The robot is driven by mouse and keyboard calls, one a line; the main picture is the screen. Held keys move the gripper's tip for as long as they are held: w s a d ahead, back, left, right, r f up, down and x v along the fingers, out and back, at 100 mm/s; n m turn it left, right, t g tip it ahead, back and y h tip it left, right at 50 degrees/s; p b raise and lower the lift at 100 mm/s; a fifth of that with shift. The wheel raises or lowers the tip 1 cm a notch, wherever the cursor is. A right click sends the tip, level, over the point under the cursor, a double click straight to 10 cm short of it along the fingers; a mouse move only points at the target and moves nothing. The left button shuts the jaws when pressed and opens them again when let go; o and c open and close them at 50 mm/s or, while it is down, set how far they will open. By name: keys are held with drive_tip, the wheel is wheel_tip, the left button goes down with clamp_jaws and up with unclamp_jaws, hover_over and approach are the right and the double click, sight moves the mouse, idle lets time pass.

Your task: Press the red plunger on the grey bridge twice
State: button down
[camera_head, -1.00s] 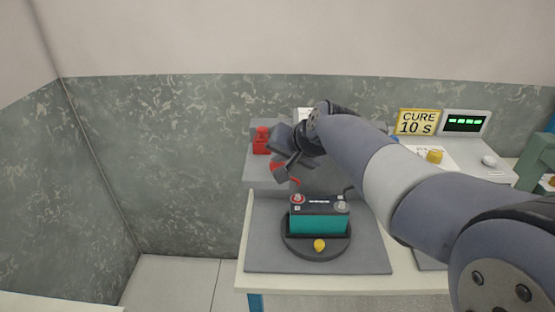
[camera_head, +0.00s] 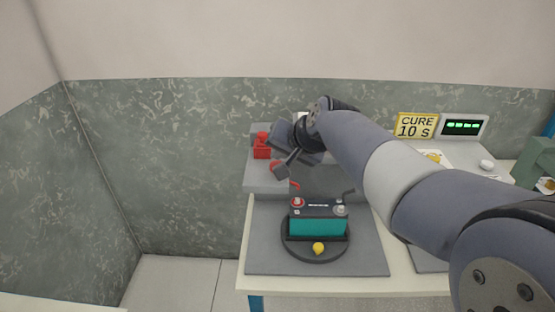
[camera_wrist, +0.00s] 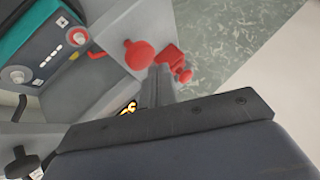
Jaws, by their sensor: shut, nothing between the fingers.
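The red plunger (camera_wrist: 138,52) is a round red knob on the grey bridge (camera_wrist: 110,28) in the wrist view. In the head view only a bit of red shows beside my fingers, and the bridge (camera_head: 265,181) stands behind the battery. My gripper (camera_wrist: 158,72) is shut and empty, its fingertips close beside the plunger in the wrist view. In the head view my gripper (camera_head: 279,170) is over the bridge's left part. I cannot tell whether the fingertips touch the plunger.
A red block with a knob (camera_head: 262,150) stands behind the gripper. A teal battery (camera_head: 318,226) sits on a dark round turntable (camera_head: 290,249) with a yellow knob, in front of the bridge. The CURE 10 s sign (camera_head: 416,125) and a display (camera_head: 463,126) stand at the back right.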

drive_tip(key=shift+r, duration=0.1)
wheel_tip(320, 180, up, 5)
drive_tip(key=p, duration=0.4)
idle(0.3)
idle(2.5)
wheel_tip(320, 180, up, 4)
drive_tip(key=m+p, duration=0.2)
drive_tip(key=m, duration=0.6)
drive_tip(key=m+p, duration=0.2)
drive_tip(key=m, duration=0.7)
drive_tip(key=shift+w+d+g+y, duration=0.1)
drive_tip(key=shift+d+g+y, duration=0.05)
drive_tip(key=shift+g+y, duration=0.2)
drive_tip(key=shift+f, duration=0.2)
wheel_tip(320, 180, down, 9)
drive_tip(key=b, duration=0.7)
drive_tip(key=shift+r+b, duration=0.15)
drive_tip(key=shift+b, duration=0.2)
